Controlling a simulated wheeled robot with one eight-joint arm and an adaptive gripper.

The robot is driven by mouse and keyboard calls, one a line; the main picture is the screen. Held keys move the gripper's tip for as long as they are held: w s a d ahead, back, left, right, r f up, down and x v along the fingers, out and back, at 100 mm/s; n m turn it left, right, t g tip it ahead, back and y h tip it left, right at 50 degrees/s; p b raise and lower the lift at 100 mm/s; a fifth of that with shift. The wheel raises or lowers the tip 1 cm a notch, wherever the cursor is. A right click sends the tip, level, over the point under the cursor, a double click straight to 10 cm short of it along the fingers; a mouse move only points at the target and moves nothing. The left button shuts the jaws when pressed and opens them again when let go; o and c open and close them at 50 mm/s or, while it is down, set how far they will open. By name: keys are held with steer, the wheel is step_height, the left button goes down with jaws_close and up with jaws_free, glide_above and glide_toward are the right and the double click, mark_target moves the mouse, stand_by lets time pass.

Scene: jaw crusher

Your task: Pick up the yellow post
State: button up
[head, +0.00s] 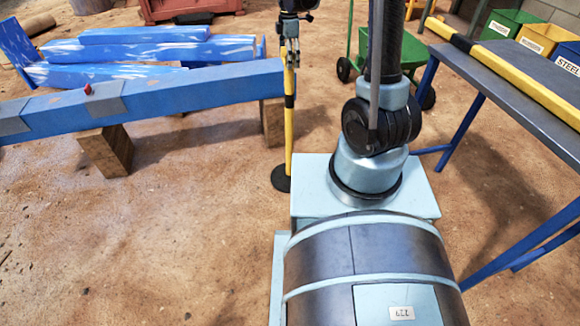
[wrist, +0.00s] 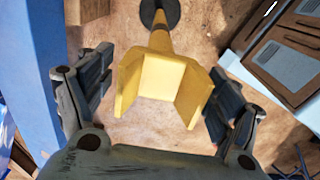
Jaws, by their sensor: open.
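The yellow post (head: 289,125) stands upright on a round black base (head: 281,179), just right of the end of a blue beam. In the wrist view I look down on the yellow post (wrist: 160,76); its top is a wide, open-sided yellow bracket, and the black base (wrist: 161,13) shows at the far end. My gripper (head: 291,48) is at the top of the post in the head view. In the wrist view my gripper (wrist: 158,98) is open, with one finger on each side of the bracket. Gaps show between the fingers and the bracket, and nothing is held.
The blue beam (head: 190,95) rests on wooden blocks (head: 106,151) close to the left; it also fills the left of the wrist view (wrist: 32,75). A grey table (head: 480,68) at right carries a yellow-and-black bar (head: 515,72). Brown floor at lower left is clear.

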steer(key=shift+f, duration=0.2)
jaws_close()
steer(key=shift+r, duration=0.1)
